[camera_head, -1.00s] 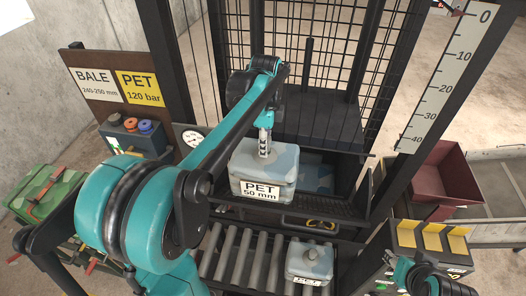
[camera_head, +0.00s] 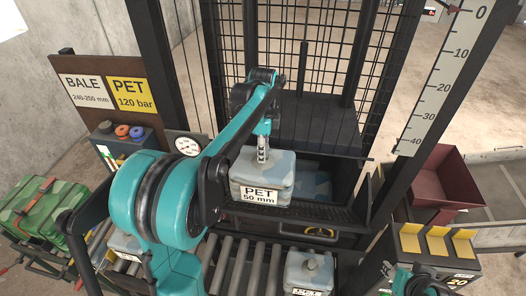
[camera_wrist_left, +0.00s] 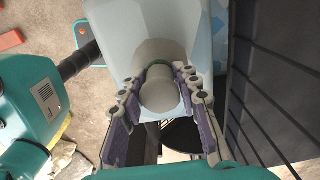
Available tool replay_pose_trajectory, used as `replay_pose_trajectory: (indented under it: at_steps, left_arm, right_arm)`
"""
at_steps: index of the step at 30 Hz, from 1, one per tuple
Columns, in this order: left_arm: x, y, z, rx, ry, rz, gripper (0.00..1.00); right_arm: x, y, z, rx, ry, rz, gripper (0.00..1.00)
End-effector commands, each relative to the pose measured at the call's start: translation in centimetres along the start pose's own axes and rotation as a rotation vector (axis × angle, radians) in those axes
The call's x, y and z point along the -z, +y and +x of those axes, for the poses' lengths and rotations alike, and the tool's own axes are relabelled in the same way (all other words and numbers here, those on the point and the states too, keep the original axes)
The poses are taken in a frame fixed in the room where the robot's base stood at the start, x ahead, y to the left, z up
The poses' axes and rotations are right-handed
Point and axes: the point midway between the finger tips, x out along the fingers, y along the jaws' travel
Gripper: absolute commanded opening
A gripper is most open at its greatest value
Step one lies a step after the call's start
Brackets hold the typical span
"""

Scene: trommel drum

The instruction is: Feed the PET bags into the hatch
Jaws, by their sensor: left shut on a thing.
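My left gripper (camera_head: 262,150) is shut on the grey knob of a pale blue-grey PET bag (camera_head: 282,168), which is labelled "PET 50 mm". In the left wrist view, the fingers (camera_wrist_left: 160,82) close around the knob (camera_wrist_left: 162,96), with the bag (camera_wrist_left: 150,25) beyond. In the head view the bag hangs upright at the front left of the dark hatch (camera_head: 345,208); contact with its edge cannot be told. A bluish thing (camera_head: 312,182) shows inside the opening. A similar bag (camera_head: 308,270) sits on the rollers. My right gripper (camera_head: 422,284) is partly cut off at the lower right.
Grey rollers (camera_head: 238,265) lie below the hatch. Another pale bag (camera_head: 127,244) is partly hidden by my left arm. Black mesh (camera_head: 325,55) and posts frame the hatch. A yellow-flapped box (camera_head: 437,243) and red bin (camera_head: 443,188) stand right.

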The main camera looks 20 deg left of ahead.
Motion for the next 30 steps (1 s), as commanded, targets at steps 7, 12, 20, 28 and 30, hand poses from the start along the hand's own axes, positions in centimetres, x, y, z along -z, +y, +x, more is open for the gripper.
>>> replay_pose_trajectory:
  at_steps: [7,12,20,28,30]
  left_arm:
    - [0.0,0.0,-0.1,0.000,0.000,0.000,0.56]
    - [0.0,0.0,-0.1,0.000,0.000,0.000,0.56]
    - [0.0,0.0,-0.7,0.000,0.000,0.000,0.56]
    - [0.0,0.0,-5.8,0.000,0.000,0.000,0.56]
    - [0.0,0.0,-7.4,0.000,0.000,0.000,0.56]
  right_arm:
    - [0.0,0.0,0.0,0.000,0.000,0.000,0.40]
    - [0.0,0.0,0.0,0.000,0.000,0.000,0.40]
    - [0.0,0.0,0.0,0.000,0.000,0.000,0.40]
    - [0.0,0.0,0.0,0.000,0.000,0.000,0.40]
    - [0.0,0.0,0.0,0.000,0.000,0.000,0.40]
